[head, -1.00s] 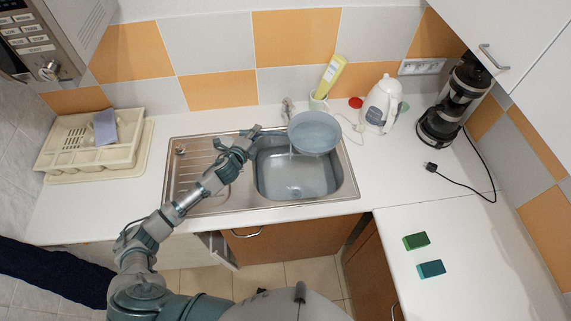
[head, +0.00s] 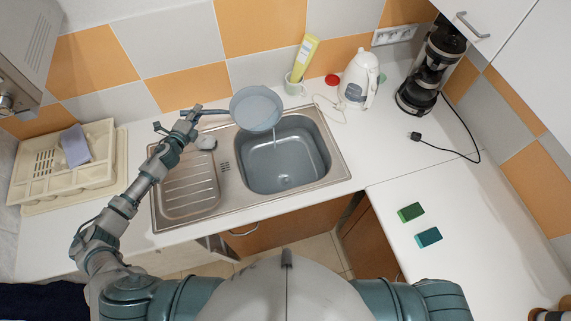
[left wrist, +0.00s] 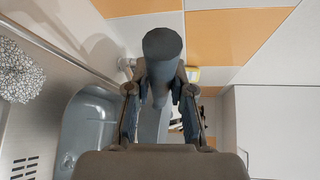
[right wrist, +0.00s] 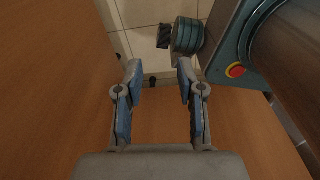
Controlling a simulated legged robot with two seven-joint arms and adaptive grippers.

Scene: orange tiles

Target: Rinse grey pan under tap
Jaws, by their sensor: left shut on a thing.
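The grey pan (head: 257,108) is held in the air over the back left of the sink basin (head: 305,165). My left gripper (head: 190,115) is shut on its handle (head: 215,112). In the left wrist view the rounded handle end (left wrist: 162,45) stands between the fingers. A thin pale streak, like water, runs from the pan's lower right edge down toward the basin. The tap cannot be made out in the head view; the pan may hide it. My right gripper (right wrist: 158,85) is open and empty in the right wrist view, between brown wooden surfaces.
A scrubber (head: 206,142) lies on the drainboard (head: 190,190). A cup (head: 294,85) with a yellow bottle, a kettle (head: 358,80) and a coffee maker (head: 430,70) stand behind. Two sponges (head: 411,212) (head: 428,237) lie on the right counter.

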